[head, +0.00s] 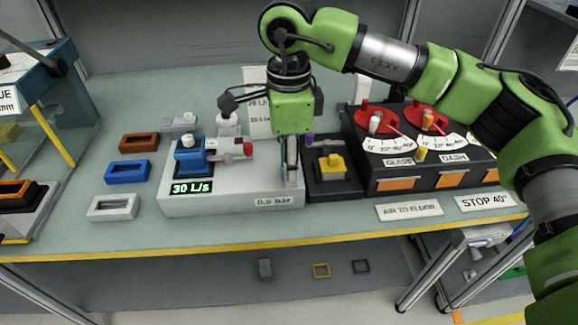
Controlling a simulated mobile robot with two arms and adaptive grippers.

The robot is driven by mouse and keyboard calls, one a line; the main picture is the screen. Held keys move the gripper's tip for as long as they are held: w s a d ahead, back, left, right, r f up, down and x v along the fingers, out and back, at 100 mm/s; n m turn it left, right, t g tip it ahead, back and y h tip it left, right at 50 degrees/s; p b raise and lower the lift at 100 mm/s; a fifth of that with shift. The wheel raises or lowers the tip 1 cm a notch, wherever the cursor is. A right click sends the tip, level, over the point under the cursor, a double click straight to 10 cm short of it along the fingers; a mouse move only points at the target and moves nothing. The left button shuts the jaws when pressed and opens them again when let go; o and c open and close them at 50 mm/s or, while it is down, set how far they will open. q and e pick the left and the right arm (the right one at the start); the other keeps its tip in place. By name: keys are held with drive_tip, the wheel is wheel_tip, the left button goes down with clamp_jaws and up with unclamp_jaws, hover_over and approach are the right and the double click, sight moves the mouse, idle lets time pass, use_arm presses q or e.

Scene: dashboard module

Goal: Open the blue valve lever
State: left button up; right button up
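The grey valve module (230,200) stands on the table and carries a display reading 30 L/s and a label reading 0.5 bar. A blue valve part (190,157) with a light knob on top sits at its left end, above the display. A grey piece with a red end (247,149) lies to the right of it. My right gripper (291,178) points down at the module's right end, well to the right of the blue part. Its fingers look narrow and edge-on, so their opening and anything between them cannot be made out. My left gripper is out of view.
Brown, blue and white frames (126,173) lie left of the module. A black box with a yellow button (331,165) stands close on the right, then a panel with red dials (376,117). The table's front strip is mostly clear.

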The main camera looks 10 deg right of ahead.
wheel_tip(320, 180, up, 11)
idle(0.3)
drive_tip(key=shift+f, duration=0.1)
